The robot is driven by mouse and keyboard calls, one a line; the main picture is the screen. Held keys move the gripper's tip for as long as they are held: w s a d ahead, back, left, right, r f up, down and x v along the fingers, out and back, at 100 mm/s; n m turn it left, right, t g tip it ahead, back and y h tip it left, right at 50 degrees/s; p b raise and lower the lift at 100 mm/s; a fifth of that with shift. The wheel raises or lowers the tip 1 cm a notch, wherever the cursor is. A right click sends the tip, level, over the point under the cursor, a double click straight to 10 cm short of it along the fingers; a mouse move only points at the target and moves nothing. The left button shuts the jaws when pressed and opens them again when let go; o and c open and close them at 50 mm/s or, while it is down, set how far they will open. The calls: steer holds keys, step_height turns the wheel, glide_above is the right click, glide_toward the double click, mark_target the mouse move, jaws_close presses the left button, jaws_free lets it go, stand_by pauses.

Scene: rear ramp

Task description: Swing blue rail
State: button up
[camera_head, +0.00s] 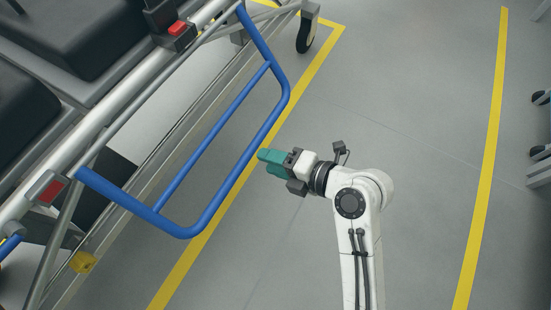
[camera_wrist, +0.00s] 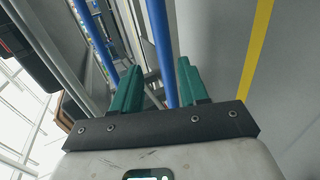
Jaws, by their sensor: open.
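The blue rail (camera_head: 223,207) is a tubular frame with an inner bar, on the side of a stretcher. It sticks out from the stretcher's side over the floor. My gripper (camera_head: 266,163), with green fingers, is open just right of the rail's outer bar and points at it. In the head view a small gap shows between the fingertips and the bar. In the wrist view the outer bar (camera_wrist: 160,45) runs through the space between the open fingers (camera_wrist: 158,80), and another blue bar (camera_wrist: 92,35) lies left of them. I cannot tell how far the bar is from the fingertips.
The stretcher (camera_head: 105,110) with black cushions and metal side tubes fills the left. Red-marked fittings (camera_head: 177,29) sit on its tube near both rail ends. A wheel (camera_head: 306,33) stands at the top. Yellow floor lines (camera_head: 487,160) run either side of clear grey floor.

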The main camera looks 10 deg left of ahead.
steer(key=shift+o, duration=0.4)
steer(key=shift+r, duration=0.1)
steer(key=p+v, duration=0.3)
steer(key=v, duration=0.7)
steer(key=shift+s+d+p, duration=0.15)
steer(key=shift+d+p, duration=0.15)
steer(key=shift+d, duration=0.05)
steer(key=shift+c, duration=0.3)
